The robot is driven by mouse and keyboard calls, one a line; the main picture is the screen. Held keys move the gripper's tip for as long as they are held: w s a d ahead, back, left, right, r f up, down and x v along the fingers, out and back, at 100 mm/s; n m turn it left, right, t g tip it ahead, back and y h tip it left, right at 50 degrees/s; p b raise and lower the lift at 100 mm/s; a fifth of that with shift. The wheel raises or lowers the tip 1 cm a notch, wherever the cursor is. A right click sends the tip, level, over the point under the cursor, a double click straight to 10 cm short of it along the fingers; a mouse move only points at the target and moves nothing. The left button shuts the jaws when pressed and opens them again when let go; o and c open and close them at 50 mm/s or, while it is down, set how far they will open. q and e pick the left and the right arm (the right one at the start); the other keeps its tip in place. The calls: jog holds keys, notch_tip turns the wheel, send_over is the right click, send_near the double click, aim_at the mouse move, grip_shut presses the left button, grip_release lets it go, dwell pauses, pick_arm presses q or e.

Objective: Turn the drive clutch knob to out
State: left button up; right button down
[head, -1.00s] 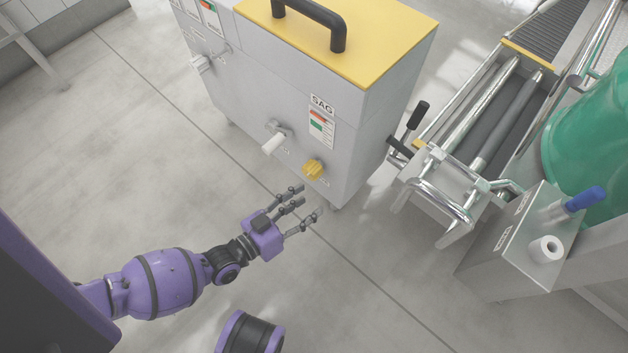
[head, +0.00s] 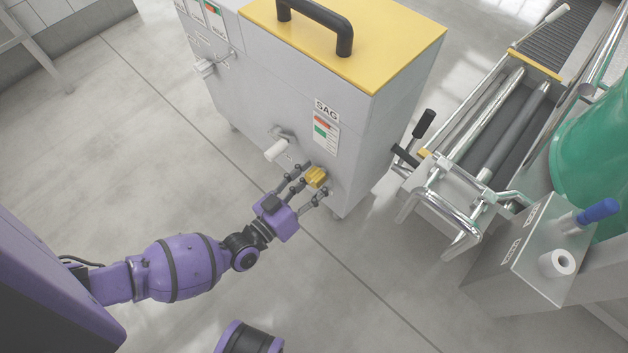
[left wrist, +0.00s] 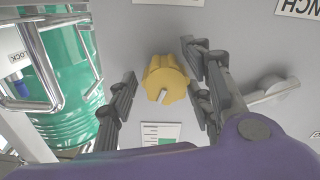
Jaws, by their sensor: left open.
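The yellow lobed knob (head: 315,177) sits low on the front of the grey cabinet (head: 262,110), near its right corner. It also shows in the left wrist view (left wrist: 165,75), with a pale pointer mark on its face. My left gripper (head: 313,181) is open, with its fingers on either side of the knob; I cannot tell if they touch it. In the left wrist view the knob shows whole between the spread fingers. My right gripper is not in view.
A white-handled lever (head: 276,151) sticks out just left of the knob. A roller conveyor (head: 490,125) with a metal handle stands to the right, by a green drum (head: 597,150) and a grey box (head: 528,243) with a blue-handled lever. Open floor lies in front.

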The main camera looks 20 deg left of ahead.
pick_arm(q)
jog(key=c, duration=1)
jog(key=shift+d+r+n, duration=0.1)
jog(key=shift+n, duration=2)
jog(key=shift+s, duration=0.1)
jog(key=shift+c, duration=0.3)
jog(key=o, duration=1.1)
jog(key=shift+c, duration=0.2)
jog(key=v, duration=1.2)
